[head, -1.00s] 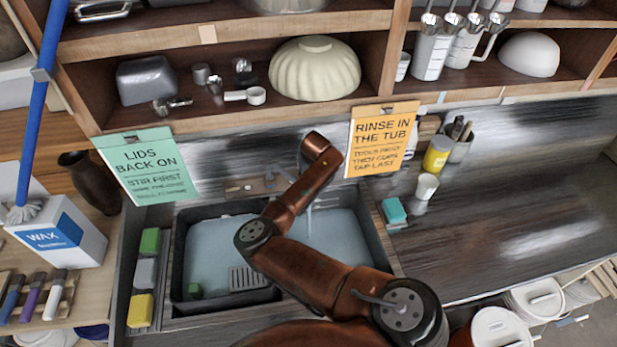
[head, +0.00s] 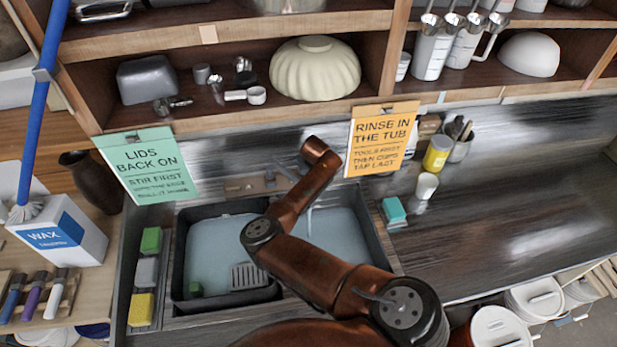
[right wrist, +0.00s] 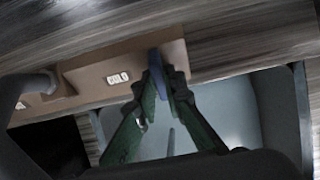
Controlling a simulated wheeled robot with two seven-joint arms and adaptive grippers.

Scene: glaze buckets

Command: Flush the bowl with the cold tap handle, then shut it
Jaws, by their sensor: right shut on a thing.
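The sink basin (head: 376,232) is grey with a pale blue-grey inside. A thin pale streak, which looks like water, stands under the spout (head: 285,173) in the head view, partly behind my right arm. In the right wrist view a blue tap handle (right wrist: 180,92) stands out from a tan tap plate (right wrist: 95,70). My right gripper (right wrist: 164,80) has green fingers closed on this handle. In the head view my right arm hides the gripper and the handle. My left gripper is in neither view.
Yellow, grey and green sponges (head: 146,268) lie along the sink's left edge. A teal sponge (head: 393,210) and a white cup (head: 426,186) stand to the right. A green sign (head: 147,165) and an orange sign (head: 381,138) hang above. The right counter is mostly clear.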

